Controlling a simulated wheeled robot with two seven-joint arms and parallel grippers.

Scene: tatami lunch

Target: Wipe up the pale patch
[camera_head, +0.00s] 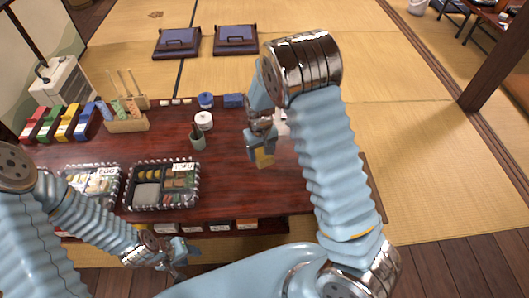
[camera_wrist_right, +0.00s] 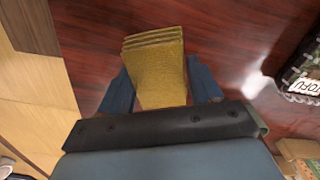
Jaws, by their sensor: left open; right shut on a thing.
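My right gripper (camera_head: 262,142) is shut on a yellow folded cloth or sponge (camera_head: 264,159) over the right part of the dark red table. In the right wrist view the yellow cloth (camera_wrist_right: 158,72) stands out between the two blue fingers (camera_wrist_right: 160,88). I cannot tell whether it touches the tabletop. A small pale area (camera_head: 282,116) shows beside my right arm, partly hidden by it. A whitish streak (camera_wrist_right: 256,82) lies on the wood in the wrist view; it may be glare. My left gripper (camera_head: 174,258) is open and empty at the table's front edge.
Two lunch boxes, one marked TOFU (camera_head: 160,204) and one marked EGG (camera_head: 88,204), stand left of my right gripper. A green cup (camera_head: 198,141), a white jar (camera_head: 204,121) and blue containers (camera_head: 233,101) stand behind. The table (camera_head: 228,180) is bare between the TOFU box and the cloth.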

